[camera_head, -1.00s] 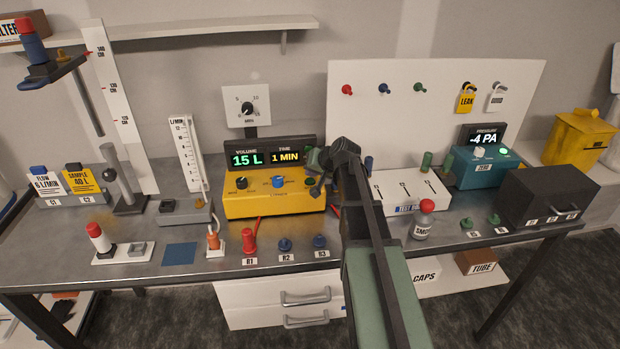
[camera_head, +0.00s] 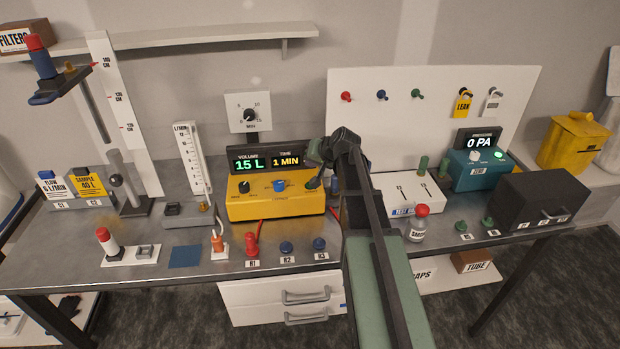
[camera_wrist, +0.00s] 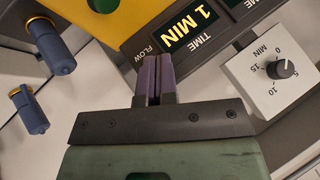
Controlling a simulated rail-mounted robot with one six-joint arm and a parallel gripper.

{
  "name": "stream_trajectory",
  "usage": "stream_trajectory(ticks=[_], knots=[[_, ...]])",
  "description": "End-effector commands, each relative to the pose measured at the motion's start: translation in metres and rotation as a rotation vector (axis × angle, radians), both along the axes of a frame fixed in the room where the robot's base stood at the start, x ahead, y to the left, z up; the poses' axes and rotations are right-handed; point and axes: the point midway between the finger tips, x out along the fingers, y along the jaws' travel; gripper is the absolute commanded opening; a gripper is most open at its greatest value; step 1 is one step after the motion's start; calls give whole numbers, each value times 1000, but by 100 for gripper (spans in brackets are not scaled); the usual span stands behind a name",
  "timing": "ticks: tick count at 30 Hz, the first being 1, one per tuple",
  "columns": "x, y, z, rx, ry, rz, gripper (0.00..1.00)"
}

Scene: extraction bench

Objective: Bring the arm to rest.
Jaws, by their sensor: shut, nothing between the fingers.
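My gripper (camera_wrist: 157,77) is shut and empty. In the wrist view its two purple-grey fingers sit together in front of the yellow pump box (camera_wrist: 92,18) and its time display (camera_wrist: 193,28). In the head view my arm reaches from the bottom up over the bench, and its wrist end is at the right edge of the yellow pump box (camera_head: 258,207). The fingertips are hard to make out there. I cannot tell whether they touch the box.
The timer dial (camera_wrist: 282,69) and two blue fittings (camera_wrist: 46,45) lie close around the gripper. A white test block (camera_head: 396,190), a SMOKE bottle (camera_head: 417,228) and a teal pressure unit (camera_head: 475,171) stand right of the arm. Red plug R1 (camera_head: 252,246) stands in front.

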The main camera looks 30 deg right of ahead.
Motion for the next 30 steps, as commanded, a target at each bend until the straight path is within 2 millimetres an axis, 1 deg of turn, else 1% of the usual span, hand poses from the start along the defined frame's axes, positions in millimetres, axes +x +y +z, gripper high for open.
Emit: stream_trajectory(ticks=[1, 19, 21, 22, 23, 24, 25, 26, 27, 29, 30], knots=[[0, 0, 2, 0, 0, 0, 0], [0, 0, 0, 0, 0, 0, 0], [-4, 2, -3, 8, 27, 7, 0], [-11, 4, -6, 4, 61, 19, 0], [-23, 7, -11, -4, 101, 29, 0], [-45, 13, -18, -23, 167, 47, 0], [-63, 23, -24, -42, 225, 70, 0], [-83, 37, -30, -64, 286, 97, 0], [-111, 59, -37, -101, 371, 138, 0], [-154, 93, -45, -169, 496, 204, 0], [-182, 114, -48, -218, 569, 245, 0]])
